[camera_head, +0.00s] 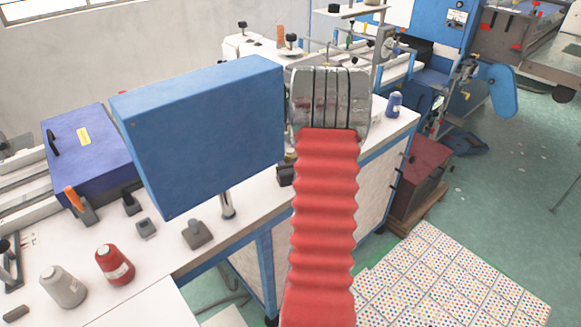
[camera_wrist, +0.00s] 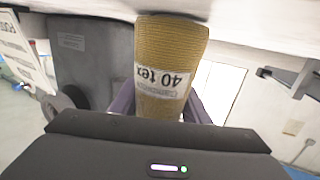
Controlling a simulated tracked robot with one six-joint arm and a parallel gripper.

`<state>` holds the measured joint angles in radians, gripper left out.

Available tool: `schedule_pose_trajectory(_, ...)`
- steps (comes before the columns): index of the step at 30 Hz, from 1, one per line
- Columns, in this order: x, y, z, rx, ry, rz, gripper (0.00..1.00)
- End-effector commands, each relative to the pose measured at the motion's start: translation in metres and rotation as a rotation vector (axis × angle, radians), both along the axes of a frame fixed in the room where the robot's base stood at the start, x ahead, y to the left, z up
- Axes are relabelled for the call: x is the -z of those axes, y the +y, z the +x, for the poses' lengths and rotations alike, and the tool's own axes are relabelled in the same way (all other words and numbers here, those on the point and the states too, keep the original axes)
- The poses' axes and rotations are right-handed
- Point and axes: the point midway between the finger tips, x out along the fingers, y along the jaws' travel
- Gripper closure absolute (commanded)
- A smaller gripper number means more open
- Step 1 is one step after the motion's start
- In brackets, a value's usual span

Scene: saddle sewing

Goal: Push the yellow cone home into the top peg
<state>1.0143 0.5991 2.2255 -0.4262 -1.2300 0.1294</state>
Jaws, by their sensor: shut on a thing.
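The yellow cone (camera_wrist: 168,65) is a mustard-coloured thread cone with a white "40 tex" label, seen upside down in the wrist view. My gripper (camera_wrist: 160,104) is shut on it, with a purple finger on either side. The cone's far end is close to a pale surface along the top of the wrist view; I cannot tell whether they touch. In the head view my red and silver arm hides the gripper and the yellow cone. I cannot pick out the top peg in either view.
A red cone (camera_head: 115,264), a grey cone (camera_head: 63,286) and a blue cone (camera_head: 394,104) stand on the white worktop. A large blue box (camera_head: 205,130) stands just left of my arm. An orange-brown cone (camera_head: 281,36) is behind.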

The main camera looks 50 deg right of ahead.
Motion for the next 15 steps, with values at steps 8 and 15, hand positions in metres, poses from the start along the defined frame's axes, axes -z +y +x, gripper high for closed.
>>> schedule_pose_trajectory(8,-0.0004,-0.0002,0.0000,0.000,-0.001,-0.001,0.84)
schedule_pose_trajectory(15,-0.0063,-0.0004,0.0000,0.000,-0.001,-0.002,0.84)
